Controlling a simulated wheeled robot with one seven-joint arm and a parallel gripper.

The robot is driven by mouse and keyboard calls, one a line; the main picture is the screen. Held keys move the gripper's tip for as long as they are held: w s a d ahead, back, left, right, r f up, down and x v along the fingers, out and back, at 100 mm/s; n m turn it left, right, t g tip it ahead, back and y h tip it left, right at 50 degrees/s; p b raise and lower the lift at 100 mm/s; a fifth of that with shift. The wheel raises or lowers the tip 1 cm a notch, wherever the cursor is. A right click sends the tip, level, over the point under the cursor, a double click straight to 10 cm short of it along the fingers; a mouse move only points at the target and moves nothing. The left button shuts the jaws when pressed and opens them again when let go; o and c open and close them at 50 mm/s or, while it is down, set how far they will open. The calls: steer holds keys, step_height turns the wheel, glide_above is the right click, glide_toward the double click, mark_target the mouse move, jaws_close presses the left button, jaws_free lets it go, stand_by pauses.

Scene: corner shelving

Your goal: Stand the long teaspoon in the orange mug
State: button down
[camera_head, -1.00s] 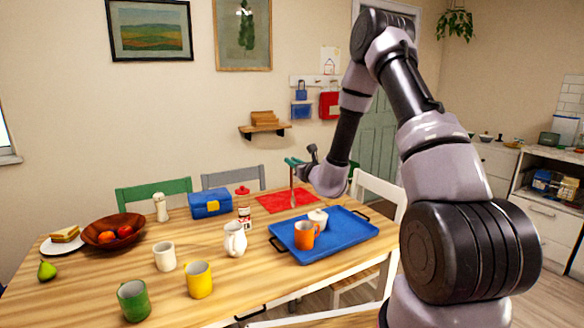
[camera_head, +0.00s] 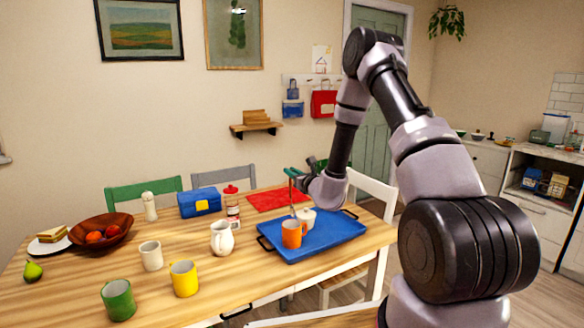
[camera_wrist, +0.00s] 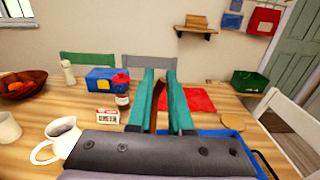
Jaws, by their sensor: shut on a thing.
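The orange mug (camera_head: 292,236) stands upright on the blue tray (camera_head: 330,241). My gripper (camera_head: 291,172), with teal fingers, is above the mug and shut on the long teaspoon (camera_head: 292,197). The spoon hangs about upright, its lower end close to the mug's rim. I cannot tell whether the tip is inside, above or behind the mug. In the wrist view, a brown strip of the spoon's handle (camera_wrist: 159,98) shows between the fingers (camera_wrist: 161,75). The mug is hidden there.
A white lidded pot (camera_head: 306,216) stands right behind the mug on the tray. A white jug (camera_head: 222,239), a red-capped jar (camera_head: 232,209) and a red mat (camera_head: 277,199) are nearby. Yellow (camera_head: 184,279), green (camera_head: 118,300) and cream (camera_head: 151,256) mugs stand to the left.

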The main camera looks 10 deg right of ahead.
steer(key=shift+f, duration=4)
steer(key=c, duration=0.8)
jaws_free()
steer(key=shift+o, duration=0.2)
steer(key=shift+s, duration=0.1)
steer(key=v, duration=1)
steer(key=shift+s, duration=0.3)
steer(key=shift+d, duration=0.1)
